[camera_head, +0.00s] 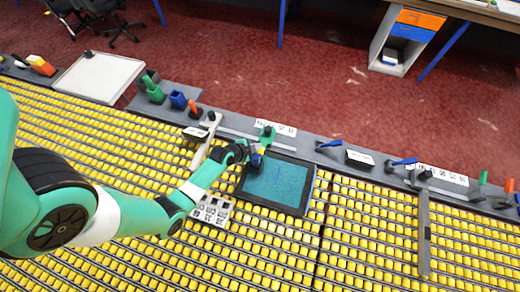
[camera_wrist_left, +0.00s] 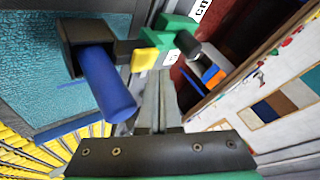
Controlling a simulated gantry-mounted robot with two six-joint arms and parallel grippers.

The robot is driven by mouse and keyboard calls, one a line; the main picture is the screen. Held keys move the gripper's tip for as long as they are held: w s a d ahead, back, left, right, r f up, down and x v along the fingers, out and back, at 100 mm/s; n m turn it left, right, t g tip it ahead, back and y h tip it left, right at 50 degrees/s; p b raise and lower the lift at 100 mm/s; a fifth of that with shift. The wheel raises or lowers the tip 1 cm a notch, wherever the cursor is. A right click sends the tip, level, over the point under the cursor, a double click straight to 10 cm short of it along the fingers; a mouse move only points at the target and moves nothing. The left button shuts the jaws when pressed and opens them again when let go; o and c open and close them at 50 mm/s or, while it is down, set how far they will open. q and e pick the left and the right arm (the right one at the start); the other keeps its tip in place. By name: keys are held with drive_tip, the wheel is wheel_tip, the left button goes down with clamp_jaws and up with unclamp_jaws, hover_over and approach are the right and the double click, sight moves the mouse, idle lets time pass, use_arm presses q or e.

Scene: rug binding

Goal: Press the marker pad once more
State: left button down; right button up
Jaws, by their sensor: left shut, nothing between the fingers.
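My left gripper (camera_head: 248,153) is shut and empty, at the upper left corner of the teal rug (camera_head: 278,185) in its dark frame (camera_head: 308,200). In the left wrist view its closed fingers (camera_wrist_left: 154,100) point towards a green block (camera_wrist_left: 165,45) with a yellow end (camera_wrist_left: 144,61) and a dark knob. A blue cylinder (camera_wrist_left: 105,85) in a dark square holder stands left of the fingers, over the rug. The green block also shows in the head view (camera_head: 267,136). I cannot tell which part is the marker pad, nor whether the fingers touch anything. My right gripper is out of view.
Yellow rollers (camera_head: 380,235) fill the bed around the frame. A grey rail (camera_head: 325,150) behind it carries blue-handled pieces (camera_head: 328,144) and labels. A grey bar (camera_head: 424,235) crosses the rollers at right.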

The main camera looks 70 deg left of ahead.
use_arm(q)
drive_tip(key=shift+f, duration=0.1)
idle(0.6)
drive_tip(key=shift+f+b, duration=0.35)
drive_tip(key=shift+b, duration=0.05)
drive_tip(key=shift+f+b, duration=0.65)
drive_tip(key=shift+f, duration=0.1)
idle(0.6)
drive_tip(key=shift+r+p, duration=1.05)
drive_tip(key=shift+r, duration=0.1)
wheel_tip(320, 180, up, 5)
drive_tip(key=p, duration=0.4)
drive_tip(key=shift+r+p, duration=0.1)
drive_tip(key=shift+p, duration=0.3)
